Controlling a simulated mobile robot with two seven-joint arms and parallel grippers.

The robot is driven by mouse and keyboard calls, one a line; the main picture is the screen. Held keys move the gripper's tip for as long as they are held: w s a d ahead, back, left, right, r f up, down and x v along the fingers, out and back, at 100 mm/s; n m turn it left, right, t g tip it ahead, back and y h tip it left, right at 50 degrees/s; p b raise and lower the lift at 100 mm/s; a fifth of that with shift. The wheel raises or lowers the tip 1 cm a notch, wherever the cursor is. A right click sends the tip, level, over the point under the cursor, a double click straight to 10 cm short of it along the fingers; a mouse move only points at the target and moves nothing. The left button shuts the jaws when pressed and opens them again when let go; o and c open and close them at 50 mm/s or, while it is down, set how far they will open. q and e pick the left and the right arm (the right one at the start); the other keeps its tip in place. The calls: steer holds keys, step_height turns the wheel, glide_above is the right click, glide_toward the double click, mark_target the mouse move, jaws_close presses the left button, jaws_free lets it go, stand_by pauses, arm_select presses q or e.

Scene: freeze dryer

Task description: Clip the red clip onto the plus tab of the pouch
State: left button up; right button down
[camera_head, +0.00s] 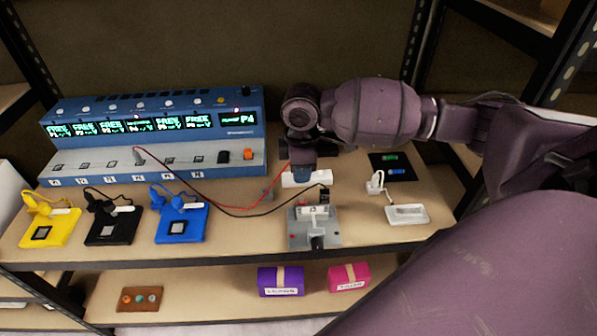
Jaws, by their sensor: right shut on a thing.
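My right gripper (301,172) reaches in from the right and points down over the table, just behind the grey fixture (328,239). A red lead (262,208) runs from the blue station and ends at this gripper. The gripper is shut on the lead's red clip, mostly hidden by the fingers. The small item with a white label (314,210) in the fixture seems to be the pouch. A black lead (215,206) ends at a dark clip (324,191) at its right side. The plus tab cannot be made out. My left gripper is out of view.
The blue station (160,112) with lit displays stands at the back. Yellow (62,233), black (120,232) and blue (182,231) trays with cables lie left. A white adapter (407,214) and dark mat (377,170) lie right. Purple (268,283) and pink (338,279) boxes sit on the lower shelf.

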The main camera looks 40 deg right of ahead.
steer(key=shift+f+b, duration=0.35)
steer(key=shift+f, duration=0.1)
steer(key=shift+f+b, duration=1.1)
steer(key=shift+f, duration=0.25)
steer(key=shift+f+b, duration=0.8)
steer(key=shift+f, duration=0.25)
steer(key=shift+f+b, duration=0.45)
steer(key=shift+f, duration=0.15)
steer(key=shift+s+f+b, duration=0.1)
steer(key=shift+f+b, duration=0.5)
steer(key=shift+b, duration=0.05)
step_height(320, 180, up, 2)
steer(key=shift+r+p, duration=0.1)
steer(key=shift+p, duration=0.75)
steer(key=shift+r, duration=0.1)
steer(key=shift+f, duration=0.2)
steer(key=shift+p, duration=0.4)
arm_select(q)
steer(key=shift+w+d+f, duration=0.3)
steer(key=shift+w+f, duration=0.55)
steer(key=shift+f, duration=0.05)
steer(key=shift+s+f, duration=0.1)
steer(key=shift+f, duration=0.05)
